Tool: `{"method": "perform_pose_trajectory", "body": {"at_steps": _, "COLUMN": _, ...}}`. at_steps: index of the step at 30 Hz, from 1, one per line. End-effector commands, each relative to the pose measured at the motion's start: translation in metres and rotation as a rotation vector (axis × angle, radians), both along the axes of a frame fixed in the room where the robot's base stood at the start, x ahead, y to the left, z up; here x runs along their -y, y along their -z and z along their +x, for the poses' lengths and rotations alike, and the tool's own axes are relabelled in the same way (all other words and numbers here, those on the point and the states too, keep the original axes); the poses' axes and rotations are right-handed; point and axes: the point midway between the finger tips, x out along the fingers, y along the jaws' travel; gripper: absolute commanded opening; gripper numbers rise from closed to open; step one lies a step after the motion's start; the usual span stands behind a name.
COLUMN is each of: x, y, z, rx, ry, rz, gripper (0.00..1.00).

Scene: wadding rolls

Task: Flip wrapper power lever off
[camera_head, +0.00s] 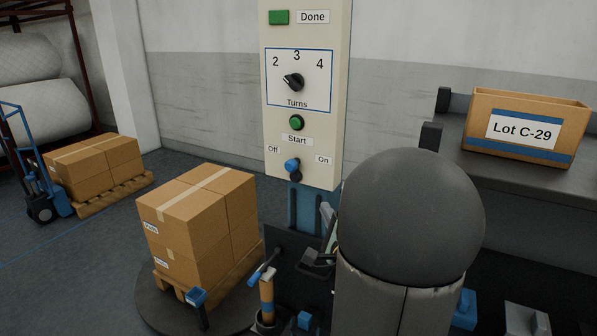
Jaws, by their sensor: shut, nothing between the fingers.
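The power lever (292,166) is a short lever with a blue knob on a dark pivot, low on the cream control panel (275,112). Its knob leans slightly up and left, toward the "Off" label (273,149) and away from the "On" label (322,160). My gripper (326,216) shows only in part, below and right of the lever in front of the blue mast, at the left edge of my arm's dark dome. It is shut and empty, apart from the lever. My arm hides the rest of it.
The panel also has a green Start button (297,122), a Turns dial (293,82) and a green Done lamp (278,17). Stacked boxes (185,240) stand on a turntable at left. A Lot C-29 box (524,152) sits on a dark shelf at right.

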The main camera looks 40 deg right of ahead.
Motion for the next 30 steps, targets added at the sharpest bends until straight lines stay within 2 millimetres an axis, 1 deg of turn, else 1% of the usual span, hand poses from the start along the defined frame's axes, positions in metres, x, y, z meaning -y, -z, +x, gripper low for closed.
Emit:
{"method": "perform_pose_trajectory", "body": {"at_steps": 3, "x": 0.003, "y": -0.007, "z": -0.005, "rx": 0.046, "ry": -0.008, "rz": 0.021, "gripper": 0.0}}
{"method": "perform_pose_trajectory", "body": {"at_steps": 11, "x": 0.003, "y": -0.007, "z": -0.005, "rx": 0.053, "ry": -0.011, "rz": 0.025, "gripper": 0.0}}
{"method": "perform_pose_trajectory", "body": {"at_steps": 14, "x": 0.003, "y": -0.007, "z": -0.004, "rx": 0.052, "ry": -0.011, "rz": 0.024, "gripper": 0.0}}
{"method": "perform_pose_trajectory", "body": {"at_steps": 17, "x": 0.005, "y": -0.009, "z": 0.002, "rx": 0.052, "ry": -0.012, "rz": 0.024, "gripper": 0.0}}
{"method": "perform_pose_trajectory", "body": {"at_steps": 20, "x": 0.01, "y": -0.012, "z": 0.015, "rx": 0.051, "ry": -0.012, "rz": 0.024, "gripper": 0.0}}
{"method": "perform_pose_trajectory", "body": {"at_steps": 23, "x": 0.018, "y": -0.017, "z": 0.033, "rx": 0.052, "ry": -0.013, "rz": 0.025, "gripper": 0.0}}
{"method": "perform_pose_trajectory", "body": {"at_steps": 30, "x": 0.036, "y": -0.027, "z": 0.08, "rx": 0.052, "ry": -0.013, "rz": 0.025, "gripper": 0.0}}
